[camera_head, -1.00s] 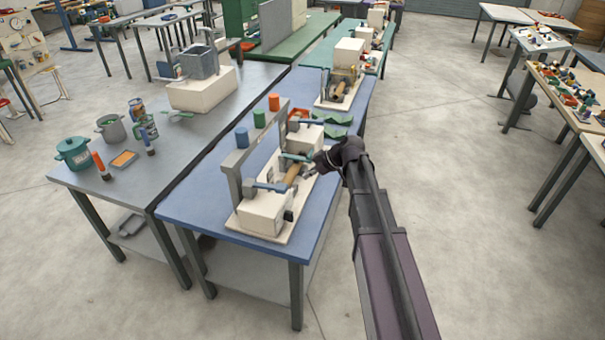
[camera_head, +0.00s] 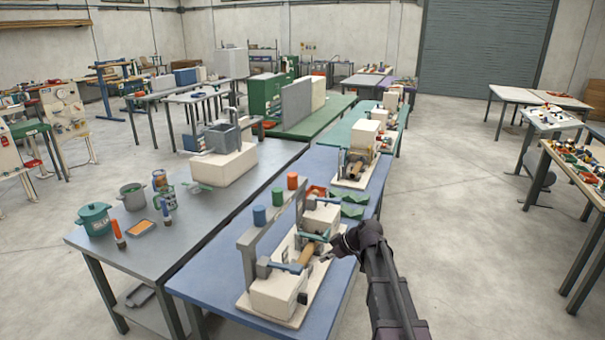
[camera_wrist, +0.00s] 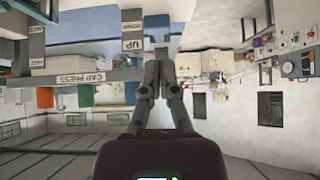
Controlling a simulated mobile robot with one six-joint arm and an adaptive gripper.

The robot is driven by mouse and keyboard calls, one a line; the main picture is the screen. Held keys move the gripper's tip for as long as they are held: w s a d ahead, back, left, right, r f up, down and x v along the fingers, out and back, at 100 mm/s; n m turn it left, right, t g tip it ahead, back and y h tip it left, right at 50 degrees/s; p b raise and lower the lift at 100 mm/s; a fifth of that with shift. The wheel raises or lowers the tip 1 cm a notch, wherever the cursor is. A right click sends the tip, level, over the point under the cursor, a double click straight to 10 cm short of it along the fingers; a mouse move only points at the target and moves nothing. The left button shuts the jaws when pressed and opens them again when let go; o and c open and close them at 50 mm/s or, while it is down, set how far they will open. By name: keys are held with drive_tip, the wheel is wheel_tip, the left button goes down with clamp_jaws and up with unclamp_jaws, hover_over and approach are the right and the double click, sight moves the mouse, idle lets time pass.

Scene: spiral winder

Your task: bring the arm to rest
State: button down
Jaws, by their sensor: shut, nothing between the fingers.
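My arm reaches up from the bottom right of the head view, and my gripper (camera_head: 328,254) is at its end, over the right side of the blue bench. It is beside the winder (camera_head: 278,292), a cream machine on a base plate with a wooden roller (camera_head: 307,253). I cannot tell whether it touches the machine. In the wrist view my gripper (camera_wrist: 158,50) has its fingers together with nothing seen between them. That view is upside down and shows a label reading CAP PRESS (camera_wrist: 84,77).
A second machine (camera_head: 355,170) stands farther back. A grey bench (camera_head: 150,245) with pots is on the left. The floor on the right (camera_head: 455,240) is open.

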drive_tip(key=s+d+f+m+g+h, duration=0.1)
drive_tip(key=s+d+f+m+h, duration=0.1)
drive_tip(key=s+m, duration=0.2)
drive_tip(key=s+d+f+m+g+h+b, duration=0.1)
drive_tip(key=s+d+f+m+h, duration=0.1)
drive_tip(key=s, duration=0.9)
drive_tip(key=s+d+f+m+g+h, duration=0.1)
drive_tip(key=s+d+f+m+h, duration=0.1)
drive_tip(key=s+m, duration=0.5)
drive_tip(key=shift+s+d+f+h+b, duration=0.3)
drive_tip(key=shift+s+d+h, duration=0.15)
drive_tip(key=shift+d+h, duration=0.35)
drive_tip(key=shift+a, duration=0.15)
